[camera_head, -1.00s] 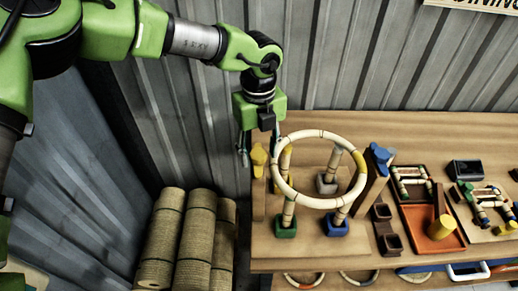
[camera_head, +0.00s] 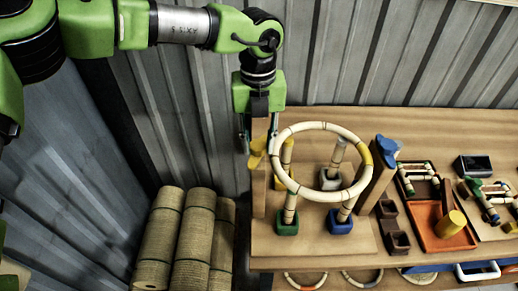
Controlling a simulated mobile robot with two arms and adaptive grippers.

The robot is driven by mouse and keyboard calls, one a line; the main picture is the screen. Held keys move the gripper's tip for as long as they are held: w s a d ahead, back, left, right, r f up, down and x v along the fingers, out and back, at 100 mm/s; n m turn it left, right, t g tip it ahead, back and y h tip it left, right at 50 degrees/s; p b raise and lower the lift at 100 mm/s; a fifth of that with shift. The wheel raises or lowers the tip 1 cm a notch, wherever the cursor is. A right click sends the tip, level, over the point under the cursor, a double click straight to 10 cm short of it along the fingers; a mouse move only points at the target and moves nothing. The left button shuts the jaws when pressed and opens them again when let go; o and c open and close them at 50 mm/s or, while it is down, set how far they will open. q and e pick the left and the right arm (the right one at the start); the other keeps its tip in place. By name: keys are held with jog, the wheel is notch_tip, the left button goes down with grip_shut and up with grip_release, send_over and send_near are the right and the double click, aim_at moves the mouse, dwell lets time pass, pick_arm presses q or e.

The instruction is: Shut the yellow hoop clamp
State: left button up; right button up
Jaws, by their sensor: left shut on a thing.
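The yellow hoop clamp (camera_head: 257,151) sits on top of the left wooden post (camera_head: 258,190), beside the left rim of the rattan hoop (camera_head: 296,189). It leans toward the hoop; whether it touches the rim I cannot tell. My left gripper (camera_head: 258,133) points down at the clamp, with its dark fingers at the clamp's top and back. It is shut on the yellow clamp, though the contact is partly hidden. The hoop lies roughly level above several short rattan legs in coloured feet. A blue clamp (camera_head: 387,149) tops the right post (camera_head: 377,180). My right gripper is out of view.
The wooden bench (camera_head: 300,254) stands before a corrugated metal wall. An orange tray (camera_head: 433,238) with a yellow cylinder (camera_head: 450,224) and dark small bins (camera_head: 397,240) lie to the right. Rolled mats (camera_head: 160,240) stand on the left.

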pick_arm(q)
jog(key=m+b, duration=0.3)
jog(key=shift+w+a+f+m, duration=0.1)
jog(key=shift+f+m, duration=0.1)
jog(key=shift+m, duration=0.1)
jog(key=m+b, duration=0.2)
jog(key=m, duration=0.2)
jog(key=shift+a+r+m+b, duration=0.1)
jog(key=shift+r+m+b, duration=0.05)
jog(key=shift+m+b, duration=0.2)
jog(key=m+b, duration=0.1)
jog(key=m, duration=0.2)
jog(key=shift+w, duration=0.1)
jog(key=shift+a+r+m, duration=0.1)
jog(key=shift+r+m, duration=0.05)
jog(key=shift+m, duration=1.1)
jog(key=shift+w, duration=0.1)
jog(key=o, duration=1.1)
